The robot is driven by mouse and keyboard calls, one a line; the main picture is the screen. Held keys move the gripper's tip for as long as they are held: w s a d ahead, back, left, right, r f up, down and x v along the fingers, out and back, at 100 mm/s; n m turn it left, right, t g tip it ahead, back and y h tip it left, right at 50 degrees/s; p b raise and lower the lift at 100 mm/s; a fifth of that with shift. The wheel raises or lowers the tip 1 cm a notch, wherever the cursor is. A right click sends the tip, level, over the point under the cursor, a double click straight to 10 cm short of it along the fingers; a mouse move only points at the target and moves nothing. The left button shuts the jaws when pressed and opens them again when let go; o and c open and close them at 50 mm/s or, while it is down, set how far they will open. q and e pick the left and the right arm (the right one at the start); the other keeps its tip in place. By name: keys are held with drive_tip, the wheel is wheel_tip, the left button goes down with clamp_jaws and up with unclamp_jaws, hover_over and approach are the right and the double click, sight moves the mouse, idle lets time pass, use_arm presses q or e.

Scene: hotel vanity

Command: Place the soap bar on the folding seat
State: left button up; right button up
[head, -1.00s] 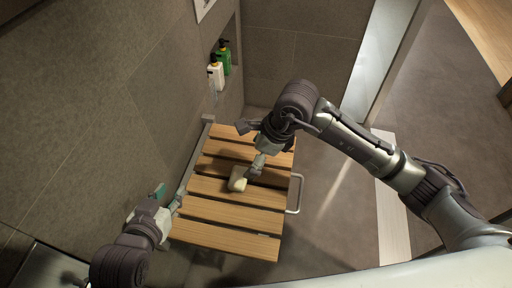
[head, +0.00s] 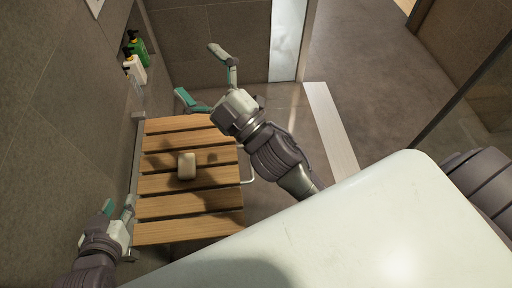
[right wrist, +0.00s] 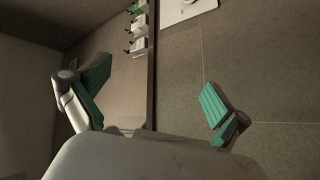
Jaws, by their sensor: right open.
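The pale soap bar (head: 187,166) lies on the wooden slats of the folding seat (head: 190,205), near the middle of the seat. My right gripper (head: 197,73) is open and empty, raised beyond the seat's far right part and apart from the soap. Its spread green-padded fingers (right wrist: 155,95) also show in the right wrist view, with nothing between them. My left gripper (head: 118,209) is at the near left edge of the seat, away from the soap; its finger opening is not clear. The right wrist view does not show the soap or seat.
A green pump bottle (head: 138,48) and a white pump bottle (head: 134,70) stand in a wall niche at the left. A metal handle (head: 248,170) is at the seat's right side. The tiled wall runs along the left.

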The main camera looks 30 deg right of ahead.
drive_tip(key=s+d+f+m+g+h, duration=0.3)
drive_tip(key=s+d+f+m+g, duration=0.1)
drive_tip(key=f, duration=0.6)
drive_tip(key=s+d+f+m+g+h, duration=0.3)
drive_tip(key=f+m+g, duration=0.3)
drive_tip(key=f, duration=0.5)
drive_tip(key=shift+s+d+m, duration=0.35)
drive_tip(key=shift+s+m, duration=0.35)
drive_tip(key=shift+m, duration=0.1)
drive_tip(key=shift+f, duration=0.1)
